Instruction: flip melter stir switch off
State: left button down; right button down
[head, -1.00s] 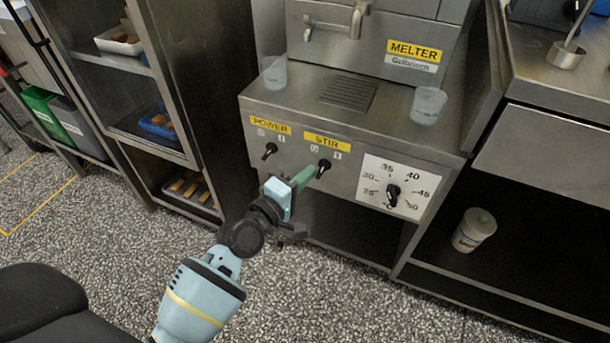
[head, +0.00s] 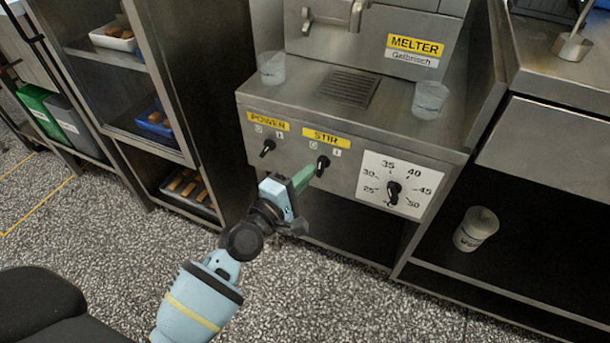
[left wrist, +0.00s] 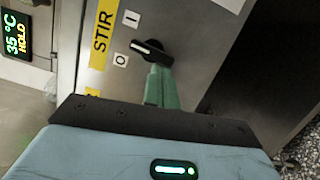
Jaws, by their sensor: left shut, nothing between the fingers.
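The stir switch (head: 323,165) is a black lever knob under the yellow STIR label (head: 326,139) on the melter's steel front. It also shows in the left wrist view (left wrist: 152,49), with its white-marked end pointing towards the side where the O and I marks are; I cannot tell its setting for sure. My left gripper (head: 312,172) has green fingers, shut and empty. Their tips are right at the switch lever, on its left in the head view. In the left wrist view the fingertips (left wrist: 160,78) overlap the lever's lower side; contact is unclear. My right gripper is out of view.
The power switch (head: 267,148) is left of the stir switch, and a temperature dial (head: 393,192) is to its right. Clear cups (head: 430,99) stand on the melter's ledge. A lit display (left wrist: 16,34) reads 35 °C HOLD. A white tub (head: 475,229) sits on the lower right shelf.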

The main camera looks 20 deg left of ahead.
pick_arm(q)
jog(key=shift+d+f+n, duration=0.1)
jog(key=shift+f+n, duration=0.05)
jog(key=shift+n, duration=0.35)
jog(key=shift+n+b, duration=0.3)
jog(key=shift+b, duration=0.15)
jog(key=shift+d+f+n+t, duration=0.1)
jog(key=shift+n+t, duration=0.2)
jog(key=shift+n+b, duration=0.3)
jog(key=shift+d+f, duration=0.1)
jog(key=shift+n, duration=0.4)
jog(key=shift+d+n+t+b, duration=0.1)
jog(key=shift+n+t+b, duration=0.2)
jog(key=shift+n+b, duration=0.15)
dwell(0.6)
jog(key=shift+f, duration=0.15)
